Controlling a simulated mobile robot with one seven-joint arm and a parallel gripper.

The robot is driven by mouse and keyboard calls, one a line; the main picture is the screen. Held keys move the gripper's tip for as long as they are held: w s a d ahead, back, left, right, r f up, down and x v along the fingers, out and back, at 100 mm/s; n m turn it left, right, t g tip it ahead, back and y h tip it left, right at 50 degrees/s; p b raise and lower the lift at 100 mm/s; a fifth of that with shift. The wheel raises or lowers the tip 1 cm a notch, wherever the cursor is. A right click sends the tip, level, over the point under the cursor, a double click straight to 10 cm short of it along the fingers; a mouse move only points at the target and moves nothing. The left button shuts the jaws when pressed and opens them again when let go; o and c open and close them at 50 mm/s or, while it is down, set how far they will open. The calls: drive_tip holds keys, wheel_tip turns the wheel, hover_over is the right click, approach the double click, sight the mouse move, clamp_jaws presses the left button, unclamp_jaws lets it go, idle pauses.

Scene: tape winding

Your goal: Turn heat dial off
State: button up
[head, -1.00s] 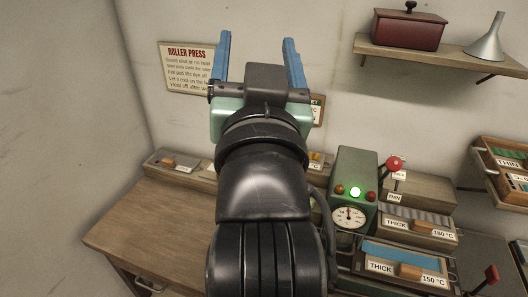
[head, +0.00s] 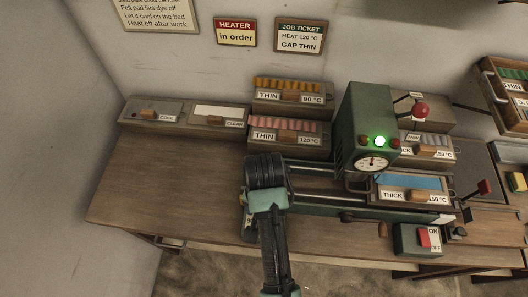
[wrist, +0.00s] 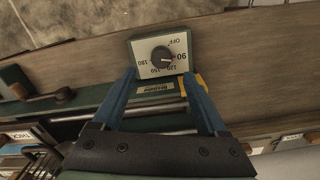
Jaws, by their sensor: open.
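The heat dial (wrist: 163,54) is a round black knob on a pale scale plate, fixed to a small green box. Its scale reads OFF, 90, 120, 150 and 180. The knob's red mark points toward the 90 side, away from OFF; the exact setting is hard to read. My gripper (wrist: 160,79) is open and empty. Its two blue fingers point at the box, one on each side of the dial's lower edge in the wrist view, short of the knob. In the head view my arm covers the dial and the fingers.
The green press (head: 362,125) has a lit green lamp (head: 379,141) and a gauge. A crank handle (wrist: 62,94) is left of the dial in the wrist view. A red ON/OFF switch (head: 424,237) is at the front right. The bench's left part (head: 170,180) is clear.

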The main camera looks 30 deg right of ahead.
wheel_tip(320, 180, down, 8)
drive_tip(key=shift+w+r, duration=0.15)
drive_tip(key=shift+r, duration=0.05)
drive_tip(key=shift+c, duration=0.3)
clamp_jaws()
